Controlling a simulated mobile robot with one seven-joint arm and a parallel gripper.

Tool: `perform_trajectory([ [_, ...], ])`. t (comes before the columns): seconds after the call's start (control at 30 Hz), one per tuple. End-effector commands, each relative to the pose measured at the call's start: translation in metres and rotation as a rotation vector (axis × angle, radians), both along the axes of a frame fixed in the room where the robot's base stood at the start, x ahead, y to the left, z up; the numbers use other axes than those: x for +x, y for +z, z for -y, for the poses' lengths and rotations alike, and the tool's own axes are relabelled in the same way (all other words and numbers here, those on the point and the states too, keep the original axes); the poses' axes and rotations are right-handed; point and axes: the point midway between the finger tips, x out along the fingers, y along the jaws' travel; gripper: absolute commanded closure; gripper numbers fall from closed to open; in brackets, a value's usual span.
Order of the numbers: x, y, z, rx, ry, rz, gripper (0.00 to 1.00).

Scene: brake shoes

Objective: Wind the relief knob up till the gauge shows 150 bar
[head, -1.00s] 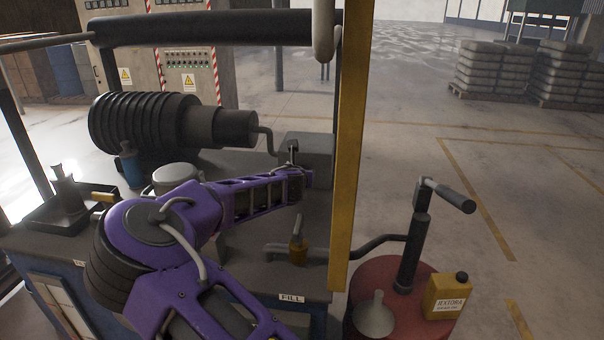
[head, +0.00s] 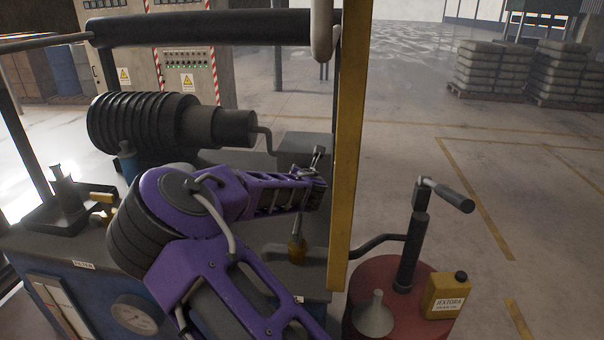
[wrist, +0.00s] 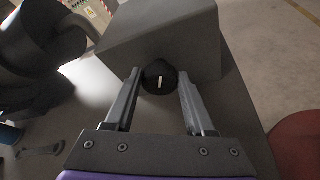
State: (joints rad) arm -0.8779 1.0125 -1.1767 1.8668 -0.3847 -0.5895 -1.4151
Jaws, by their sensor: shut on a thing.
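The relief knob (wrist: 158,82) is a small black round knob with a white mark, on the near face of a grey block (wrist: 165,35). My gripper (wrist: 159,73) is shut on the knob, one finger on each side of it. The white mark stands nearly upright in the wrist view. In the head view my gripper (head: 318,158) is at the block (head: 296,141), and the knob is hidden by my arm. The gauge (head: 134,314) is a round white dial on the blue front of the unit; its reading is too small to tell.
A yellow post (head: 346,150) stands just right of my gripper. A brass-coloured valve with a lever (head: 297,248) sits below it. A red drum (head: 385,275) with a hand pump, funnel and yellow can stands at the right. A ribbed dark motor (head: 145,122) lies behind my arm.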

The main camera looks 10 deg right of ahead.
Motion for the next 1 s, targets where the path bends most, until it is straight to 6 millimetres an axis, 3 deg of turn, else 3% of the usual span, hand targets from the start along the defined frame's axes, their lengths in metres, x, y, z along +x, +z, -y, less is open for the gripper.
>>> perform_trajectory([
  [0.33, -0.0005, -0.0008, 0.0017, 0.156, -0.001, 0.05, 1.0],
  [0.9, -0.0006, -0.0017, 0.0011, 0.187, 0.001, 0.06, 1.0],
  [0.93, -0.0006, -0.0017, 0.0011, 0.187, 0.001, 0.06, 0.42],
  [1.0, -0.0007, -0.0017, 0.0012, 0.187, 0.001, 0.06, 0.29],
])
